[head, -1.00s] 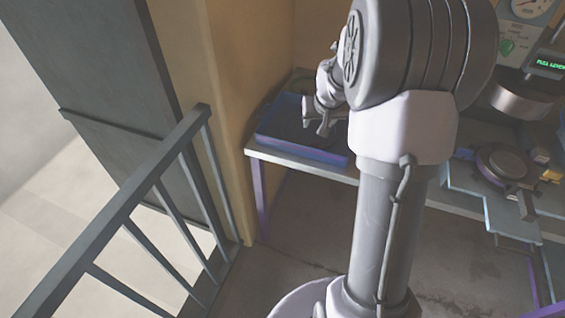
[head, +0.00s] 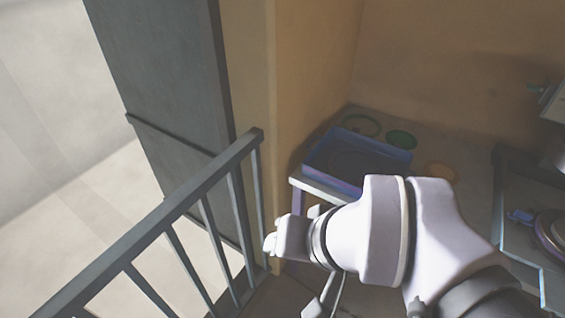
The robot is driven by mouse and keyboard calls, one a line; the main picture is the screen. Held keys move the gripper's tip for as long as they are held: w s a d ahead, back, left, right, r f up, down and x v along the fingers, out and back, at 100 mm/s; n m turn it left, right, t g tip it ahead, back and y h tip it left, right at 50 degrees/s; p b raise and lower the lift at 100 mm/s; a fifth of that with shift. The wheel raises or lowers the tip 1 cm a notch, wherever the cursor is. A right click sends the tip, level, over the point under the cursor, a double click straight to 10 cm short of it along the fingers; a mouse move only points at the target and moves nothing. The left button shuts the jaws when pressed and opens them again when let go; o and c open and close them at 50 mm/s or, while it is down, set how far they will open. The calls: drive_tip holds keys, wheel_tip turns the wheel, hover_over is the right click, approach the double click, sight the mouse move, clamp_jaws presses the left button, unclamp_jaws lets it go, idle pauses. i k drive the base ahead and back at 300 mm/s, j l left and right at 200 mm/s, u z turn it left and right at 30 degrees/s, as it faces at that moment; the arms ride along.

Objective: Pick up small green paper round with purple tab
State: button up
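A small green round (head: 401,139) lies flat at the back of the bench, just behind the right back corner of the blue tray. I cannot make out a purple tab on it. A larger green-rimmed round (head: 347,119) lies to its left, partly hidden by the tray's back wall. My gripper (head: 322,303) is low in the picture, in front of the bench and well apart from the rounds. My wrist covers part of it and the lower edge cuts it off, so its opening is unclear.
The blue tray (head: 398,155) holds a dark round. An orange round (head: 441,172) lies right of it. A grey railing (head: 150,225) stands at left, beside a tan wall post (head: 255,70). Press equipment (head: 548,230) stands at the right edge.

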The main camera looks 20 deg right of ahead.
sight(404, 140)
drive_tip(key=z, duration=1.55)
